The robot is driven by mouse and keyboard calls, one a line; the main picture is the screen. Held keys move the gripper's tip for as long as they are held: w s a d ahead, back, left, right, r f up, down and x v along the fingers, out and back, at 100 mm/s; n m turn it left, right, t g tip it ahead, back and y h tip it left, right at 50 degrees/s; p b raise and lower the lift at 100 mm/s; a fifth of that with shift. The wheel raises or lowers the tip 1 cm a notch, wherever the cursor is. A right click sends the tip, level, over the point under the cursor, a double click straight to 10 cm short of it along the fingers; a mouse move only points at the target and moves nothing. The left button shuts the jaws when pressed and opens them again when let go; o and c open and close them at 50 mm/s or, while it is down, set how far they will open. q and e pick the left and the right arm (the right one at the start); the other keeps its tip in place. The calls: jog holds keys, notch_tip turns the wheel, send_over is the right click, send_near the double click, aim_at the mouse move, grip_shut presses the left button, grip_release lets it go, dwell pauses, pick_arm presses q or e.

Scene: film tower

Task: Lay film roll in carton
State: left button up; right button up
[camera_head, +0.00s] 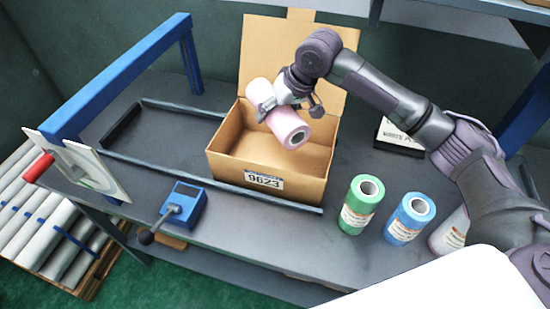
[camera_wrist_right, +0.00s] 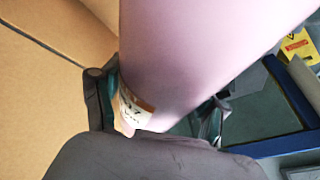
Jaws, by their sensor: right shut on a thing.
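The film roll (camera_head: 287,126) is pink with a hollow core at its near end. My right gripper (camera_head: 270,107) is shut around it and holds it tilted above the open carton (camera_head: 230,166). In the right wrist view the roll (camera_wrist_right: 185,50) fills the middle, with a paper label near the finger. The carton is brown cardboard with a raised back flap and a label reading 9623 on its front. The part of the carton floor that shows is bare. My left gripper is not in view.
A green roll (camera_head: 360,204) and a blue roll (camera_head: 410,218) stand upright right of the carton, with another pale roll (camera_head: 449,232) partly hidden by my arm. A blue lever device (camera_head: 184,206) sits front left. A blue frame (camera_head: 120,85) rises at left.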

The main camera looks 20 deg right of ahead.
jog(key=p, duration=0.2)
send_over(271, 161)
jog(key=s+d, duration=0.1)
notch_tip(271, 161, down, 11)
jog(key=shift+d+r, duration=0.1)
jog(key=shift+r, duration=0.05)
jog(key=shift+f, duration=2.3)
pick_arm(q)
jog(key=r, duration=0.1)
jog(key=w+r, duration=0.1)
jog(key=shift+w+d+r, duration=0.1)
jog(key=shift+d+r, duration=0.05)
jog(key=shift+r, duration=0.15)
pick_arm(e)
jog(key=o, duration=1.7)
jog(key=shift+s+f, duration=0.1)
jog(key=shift+o, duration=0.2)
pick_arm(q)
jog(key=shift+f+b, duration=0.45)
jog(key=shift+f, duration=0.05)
pick_arm(e)
jog(key=v, duration=1.2)
